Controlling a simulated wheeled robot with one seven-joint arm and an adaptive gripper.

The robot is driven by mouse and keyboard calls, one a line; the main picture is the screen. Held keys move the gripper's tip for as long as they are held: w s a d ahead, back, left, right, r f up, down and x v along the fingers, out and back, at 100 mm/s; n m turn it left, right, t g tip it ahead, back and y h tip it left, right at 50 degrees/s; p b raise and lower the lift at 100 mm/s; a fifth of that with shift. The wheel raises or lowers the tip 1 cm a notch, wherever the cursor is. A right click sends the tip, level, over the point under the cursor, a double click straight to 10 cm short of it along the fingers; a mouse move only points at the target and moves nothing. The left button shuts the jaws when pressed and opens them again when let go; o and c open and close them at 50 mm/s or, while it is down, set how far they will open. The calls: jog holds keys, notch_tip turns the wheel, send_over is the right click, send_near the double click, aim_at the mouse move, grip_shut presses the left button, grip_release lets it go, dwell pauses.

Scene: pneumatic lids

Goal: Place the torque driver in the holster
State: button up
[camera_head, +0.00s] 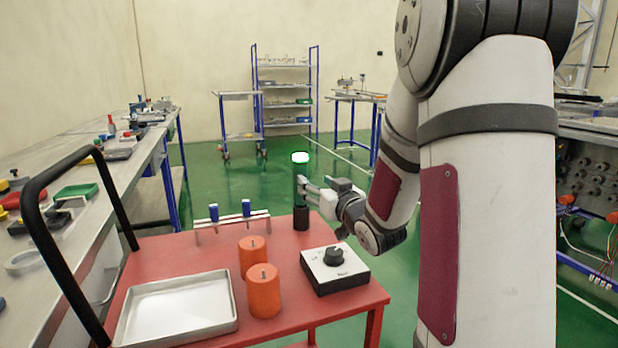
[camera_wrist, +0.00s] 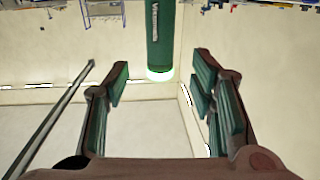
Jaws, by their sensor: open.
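A dark green cylinder with a glowing white-green top, which I take for the torque driver (camera_head: 301,178), stands upright at the back right of the red cart. Its lower end meets a black cup-like base (camera_head: 301,219), which looks like the holster; how deep it sits there I cannot tell. My gripper (camera_head: 306,190) is open and comes in from the right, close beside the driver's upper body. In the wrist view the labelled driver (camera_wrist: 160,38) shows upside down between the spread fingers (camera_wrist: 161,82). A gap shows on both sides of it.
The red cart (camera_head: 185,252) also holds a rack (camera_head: 232,224) with two blue-handled pieces, two orange cylinders (camera_head: 263,291) (camera_head: 252,256), a box with a black knob (camera_head: 334,270) and a metal tray (camera_head: 178,308). A black handle (camera_head: 68,277) rises at the left. A cluttered bench (camera_head: 95,200) stands farther left.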

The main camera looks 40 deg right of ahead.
jog(key=s+a+f+g+y, duration=0.1)
jog(key=s+a+g, duration=0.4)
jog(key=s, duration=0.8)
jog(key=s+a+f+n+g+y, duration=0.1)
jog(key=s+a+f+g, duration=0.1)
jog(key=s+a+g, duration=0.4)
jog(key=s+a+f+n+g+y, duration=0.1)
jog(key=s+a+g, duration=0.5)
jog(key=s+a, duration=0.8)
jog(key=s, duration=0.6)
jog(key=shift+f, duration=0.35)
jog(key=shift+a, duration=0.1)
notch_tip(320, 180, up, 23)
jog(key=t+p, duration=0.3)
jog(key=p, duration=1.8)
jog(key=shift+t, duration=0.3)
